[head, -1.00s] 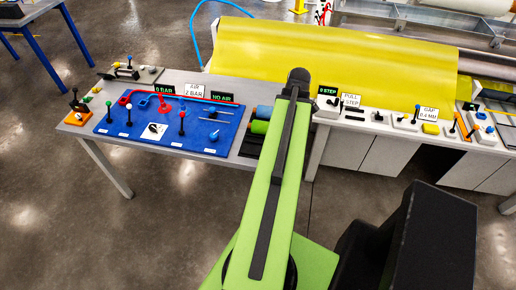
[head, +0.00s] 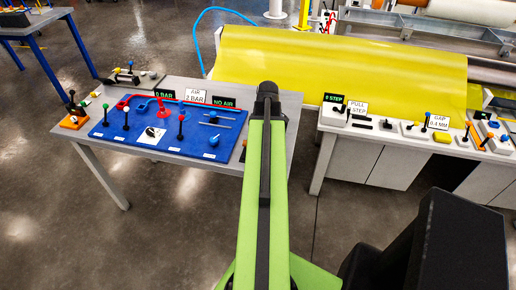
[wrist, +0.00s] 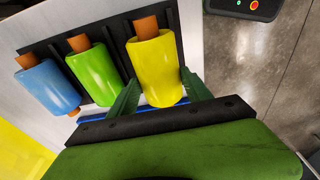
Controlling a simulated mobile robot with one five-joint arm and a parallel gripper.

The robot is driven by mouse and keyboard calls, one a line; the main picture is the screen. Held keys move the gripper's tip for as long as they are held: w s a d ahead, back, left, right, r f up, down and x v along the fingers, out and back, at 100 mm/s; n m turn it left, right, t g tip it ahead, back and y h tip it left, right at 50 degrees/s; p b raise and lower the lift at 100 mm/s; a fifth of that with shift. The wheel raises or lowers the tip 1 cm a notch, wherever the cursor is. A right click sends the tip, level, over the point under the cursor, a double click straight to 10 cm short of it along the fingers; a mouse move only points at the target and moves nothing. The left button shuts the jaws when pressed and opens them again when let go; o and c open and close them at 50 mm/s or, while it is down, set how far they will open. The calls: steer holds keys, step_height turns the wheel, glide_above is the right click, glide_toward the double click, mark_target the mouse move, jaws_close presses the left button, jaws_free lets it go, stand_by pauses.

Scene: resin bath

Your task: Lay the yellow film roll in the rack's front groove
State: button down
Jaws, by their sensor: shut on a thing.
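The yellow film roll (wrist: 157,68), with an orange core end, sits between the green fingers of my gripper (wrist: 160,84) in the wrist view. My gripper is shut on it. The black rack (wrist: 108,38) lies behind and to the left, with a green roll (wrist: 91,76) and a blue roll (wrist: 49,87) at it. The yellow roll overlaps the rack's right part in the picture; I cannot tell whether it touches a groove. In the head view my arm hides the rack, the rolls and my gripper.
A grey table (head: 262,98) carries a blue board (head: 135,150) with levers and small signs. A white counter (head: 345,127) with controls stands to the right, before a wide yellow film sheet (head: 330,65). A floor gap separates table and counter.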

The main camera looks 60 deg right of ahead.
steer(key=shift+f+b, duration=0.5)
steer(key=shift+f, duration=0.75)
steer(key=shift+c, duration=2.3)
jaws_free()
steer(key=shift+r, duration=0.15)
step_height(320, 180, up, 13)
steer(key=s+p, duration=0.1)
steer(key=p, duration=1.2)
steer(key=shift+s+d, duration=0.25)
steer(key=shift+s, duration=0.1)
steer(key=shift+f, duration=0.25)
